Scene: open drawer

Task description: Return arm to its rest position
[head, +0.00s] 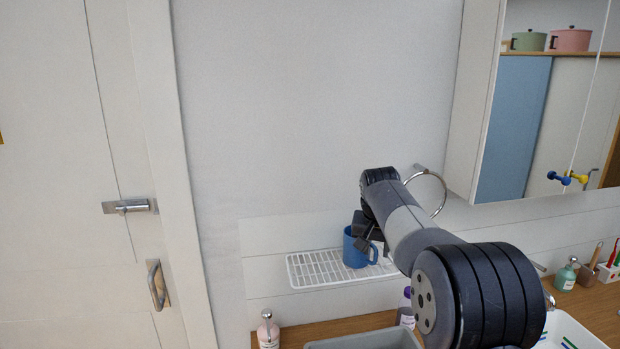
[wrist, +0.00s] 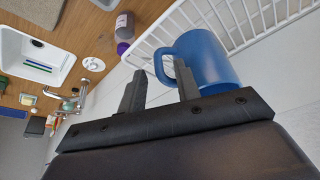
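My gripper (head: 362,238) is at the white wire rack on the wall, close beside a blue mug (head: 354,252). The mug stands upright on the rack (head: 310,267). In the wrist view my gripper (wrist: 161,72) has its two fingers apart, with nothing held between them. The mug (wrist: 208,58) lies just beyond the fingers, its handle towards them; the right finger overlaps part of it. I cannot tell whether that finger touches the mug. My arm reaches from the lower right of the head view towards the rack.
A metal ring (head: 441,181) on the wall is close to my arm. A mirror cabinet (head: 478,110) hangs at the right. The wall above is clear.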

